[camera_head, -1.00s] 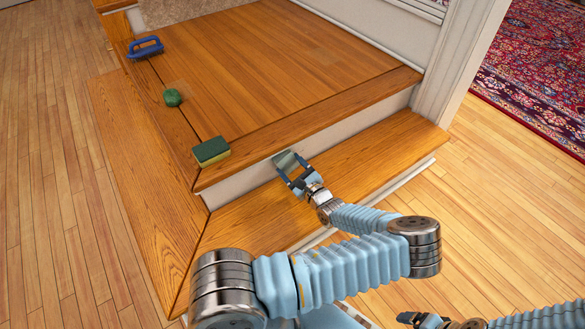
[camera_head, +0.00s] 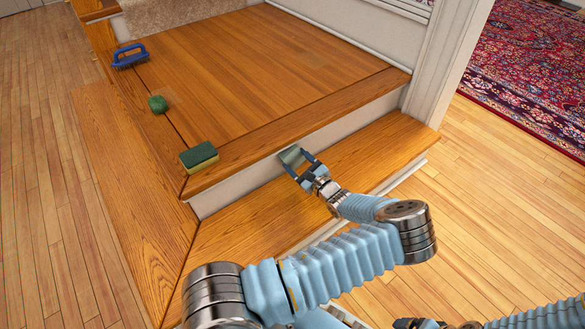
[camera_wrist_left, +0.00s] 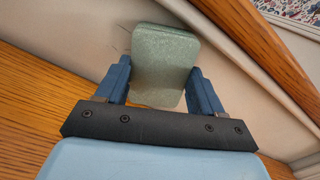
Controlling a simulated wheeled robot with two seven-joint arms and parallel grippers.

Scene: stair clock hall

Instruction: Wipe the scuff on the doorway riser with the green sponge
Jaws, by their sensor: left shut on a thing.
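My left gripper (camera_head: 297,168) is shut on a plain pale green sponge (camera_head: 291,155), which also shows between the blue fingers in the left wrist view (camera_wrist_left: 163,62). The sponge is at the white riser (camera_head: 330,136) below the landing's front edge, and seems to touch it; the exact contact is hard to see. Thin dark marks, probably the scuff (camera_wrist_left: 126,52), show on the riser just left of the sponge in the wrist view. The sponge hides the riser behind it. My right gripper (camera_head: 420,323) is only partly in view at the bottom edge.
On the landing (camera_head: 250,75) lie a green-and-yellow sponge (camera_head: 199,157), a dark green lump (camera_head: 157,104) and a blue-handled brush (camera_head: 129,56). The lower wooden step (camera_head: 375,150) is clear beyond my arm. A white door post (camera_head: 445,65) stands at right, by a red rug (camera_head: 530,75).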

